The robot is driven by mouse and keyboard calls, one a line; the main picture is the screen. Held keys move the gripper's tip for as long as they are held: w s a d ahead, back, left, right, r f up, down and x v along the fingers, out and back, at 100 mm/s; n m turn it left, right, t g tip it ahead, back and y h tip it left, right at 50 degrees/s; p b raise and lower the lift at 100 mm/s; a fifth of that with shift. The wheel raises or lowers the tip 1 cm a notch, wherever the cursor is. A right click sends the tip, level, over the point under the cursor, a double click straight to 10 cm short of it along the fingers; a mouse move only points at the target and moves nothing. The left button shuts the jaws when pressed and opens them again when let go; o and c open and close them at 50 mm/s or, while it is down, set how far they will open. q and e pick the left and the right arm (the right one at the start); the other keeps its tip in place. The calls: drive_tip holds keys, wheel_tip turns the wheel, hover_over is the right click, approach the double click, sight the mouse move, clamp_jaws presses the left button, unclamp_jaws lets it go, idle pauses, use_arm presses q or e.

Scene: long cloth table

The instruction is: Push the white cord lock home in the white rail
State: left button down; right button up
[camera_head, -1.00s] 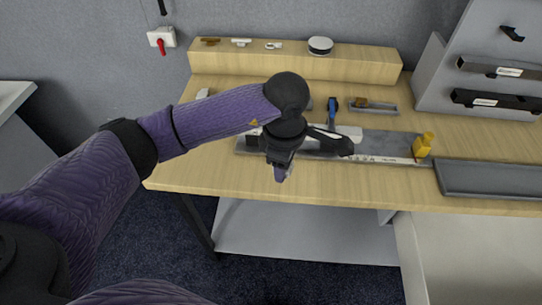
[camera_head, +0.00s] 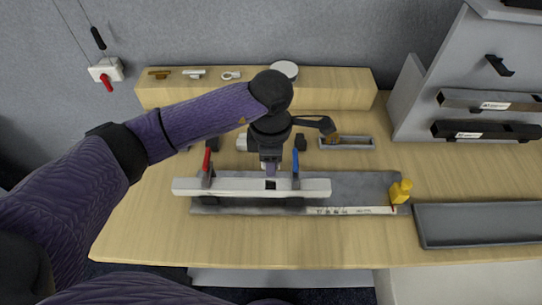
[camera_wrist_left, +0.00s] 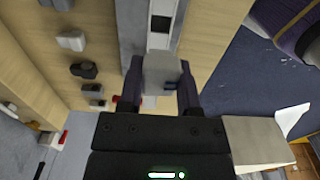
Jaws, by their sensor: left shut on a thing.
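The white rail (camera_head: 225,187) lies across the grey fixture (camera_head: 365,185) on the table, between a red-handled clamp (camera_head: 207,163) and a blue-handled clamp (camera_head: 295,162). A dark square slot (camera_head: 270,185) shows in the rail. My left gripper (camera_head: 269,167) points down just behind or above that slot. In the left wrist view the gripper (camera_wrist_left: 160,82) is shut on a pale block, the white cord lock (camera_wrist_left: 162,70). The rail (camera_wrist_left: 160,42) and its slot lie just beyond the lock. Contact between lock and rail cannot be told. My right gripper is out of view.
A yellow piece (camera_head: 400,191) stands at the fixture's right end. A grey tray (camera_head: 475,226) lies at the right, and a small tray (camera_head: 347,143) behind. A wooden ledge (camera_head: 250,95) bears small fittings and a white disc (camera_head: 285,70). The front table strip is clear.

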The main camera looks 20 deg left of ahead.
sight(271, 180)
use_arm(q)
wheel_tip(271, 180, down, 6)
drive_tip(key=b, duration=0.4)
drive_tip(key=shift+r+b, duration=0.1)
drive_tip(key=shift+b, duration=0.2)
drive_tip(key=shift+r, duration=0.1)
idle(1.0)
idle(0.3)
drive_tip(key=shift+f+b, duration=0.5)
drive_tip(key=shift+b, duration=0.05)
drive_tip(key=shift+f+b, duration=0.4)
drive_tip(key=shift+f, duration=0.15)
